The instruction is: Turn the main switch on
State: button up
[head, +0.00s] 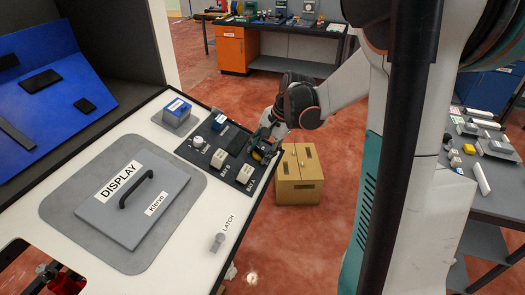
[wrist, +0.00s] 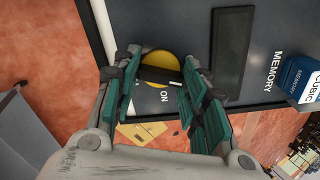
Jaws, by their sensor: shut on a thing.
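The main switch is a round yellow disc with a dark bar handle across it (wrist: 160,60), set in the dark control panel (wrist: 270,45). "ON" is printed beside it in the wrist view. My gripper (wrist: 163,68) has its two teal-padded fingers on either side of the switch, shut on its handle. In the head view my gripper (head: 264,141) is at the panel's right edge and hides most of the switch; only a bit of yellow shows.
The panel carries a blue MEMORY block (wrist: 299,80), white blocks (head: 219,158) and a round white knob (head: 198,141). The grey DISPLAY cover (head: 135,200) and a latch (head: 217,241) share the white tabletop.

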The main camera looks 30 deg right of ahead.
jog(key=m+b, duration=0.1)
jog(key=m, duration=0.6)
jog(key=m+b, duration=0.1)
jog(key=m, duration=0.5)
jog(key=shift+m, duration=0.3)
dwell(0.4)
jog(key=o, duration=1.1)
jog(key=shift+c, duration=0.2)
jog(key=v, duration=1.2)
jog(key=shift+a, duration=0.1)
